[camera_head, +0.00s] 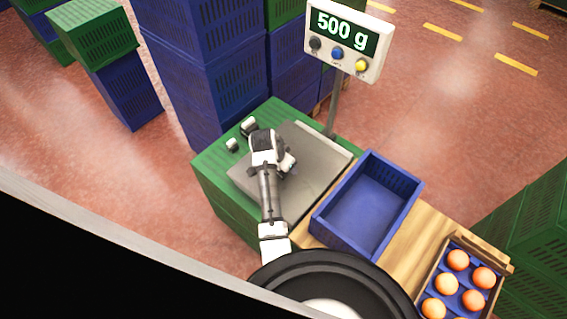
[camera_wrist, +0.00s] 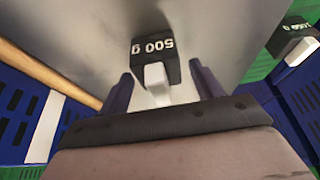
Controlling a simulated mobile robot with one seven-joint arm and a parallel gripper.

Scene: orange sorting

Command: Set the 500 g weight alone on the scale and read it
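The 500 g weight (camera_wrist: 154,52), a black block with a pale knob, stands on the grey scale plate (camera_wrist: 95,30) in the wrist view. Its label reads "500 g" upside down. My gripper (camera_wrist: 160,82) is open, with one dark finger on each side of the knob and visible gaps. In the head view my wrist covers part of the scale plate (camera_head: 325,155), and the weight cannot be made out clearly. No other weight shows on the visible plate.
Two other weights (camera_head: 249,126) (camera_head: 232,145) stand on the green crate (camera_head: 212,160) left of the plate. An empty blue crate (camera_head: 368,205) stands right of the scale. A tray of oranges (camera_head: 462,240) lies farther right. Stacked blue crates (camera_head: 205,60) rise behind.

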